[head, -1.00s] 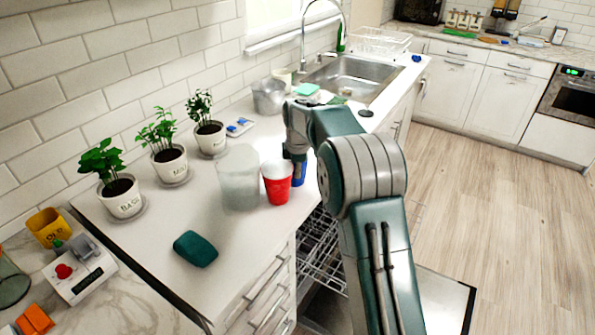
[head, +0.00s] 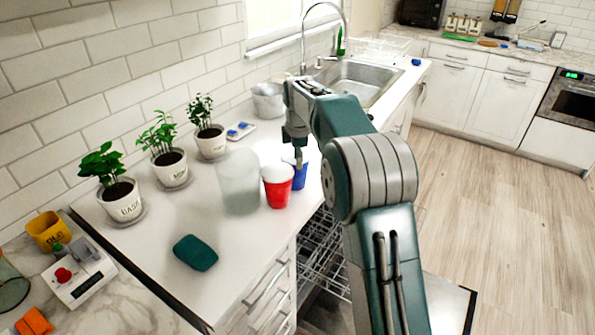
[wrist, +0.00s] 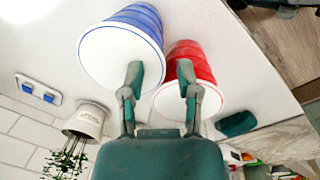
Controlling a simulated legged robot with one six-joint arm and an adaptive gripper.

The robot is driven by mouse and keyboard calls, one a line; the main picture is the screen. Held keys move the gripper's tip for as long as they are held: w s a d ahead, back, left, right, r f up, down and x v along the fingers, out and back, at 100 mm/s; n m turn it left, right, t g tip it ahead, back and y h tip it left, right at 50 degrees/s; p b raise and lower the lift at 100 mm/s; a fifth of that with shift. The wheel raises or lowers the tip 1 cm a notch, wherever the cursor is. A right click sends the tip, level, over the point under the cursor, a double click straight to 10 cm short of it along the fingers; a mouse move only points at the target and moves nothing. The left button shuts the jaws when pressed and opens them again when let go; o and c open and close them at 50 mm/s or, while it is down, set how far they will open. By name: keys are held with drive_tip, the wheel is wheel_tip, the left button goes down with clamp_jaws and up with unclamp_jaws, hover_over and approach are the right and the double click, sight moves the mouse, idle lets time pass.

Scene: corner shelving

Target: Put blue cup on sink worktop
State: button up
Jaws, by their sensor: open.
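The blue cup (head: 301,180) stands upright on the white sink worktop (head: 150,245), near its front edge and close behind the red cup (head: 278,190). My gripper (head: 298,163) points down at the blue cup and partly hides it. In the wrist view my open gripper (wrist: 160,77) has one finger across the pale round face of the blue cup (wrist: 148,22). The other finger overlaps the red cup (wrist: 196,58). Nothing is held between the fingers. Whether a finger touches either cup I cannot tell.
A frosted container (head: 238,182) stands left of the red cup. Potted herbs (head: 170,168) line the wall, and a teal sponge (head: 195,252) lies toward the front. The sink (head: 362,82) is beyond my arm. An open dishwasher rack (head: 322,255) is below the edge.

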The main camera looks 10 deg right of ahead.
drive_tip(key=s+r+m+t, duration=0.1)
drive_tip(key=s+r+m, duration=0.3)
drive_tip(key=s+r, duration=0.7)
drive_tip(key=s+r+m+t, duration=0.1)
drive_tip(key=s+r+m, duration=0.3)
drive_tip(key=s, duration=0.5)
drive_tip(key=s+f+m+t, duration=0.1)
drive_tip(key=s+f+m, duration=0.3)
drive_tip(key=s, duration=0.5)
drive_tip(key=s+f+m+t, duration=0.1)
drive_tip(key=s+f+m, duration=0.3)
drive_tip(key=s, duration=0.6)
drive_tip(key=shift+s+a+f+m, duration=0.25)
drive_tip(key=shift+s+f+m, duration=0.05)
drive_tip(key=shift+m, duration=0.3)
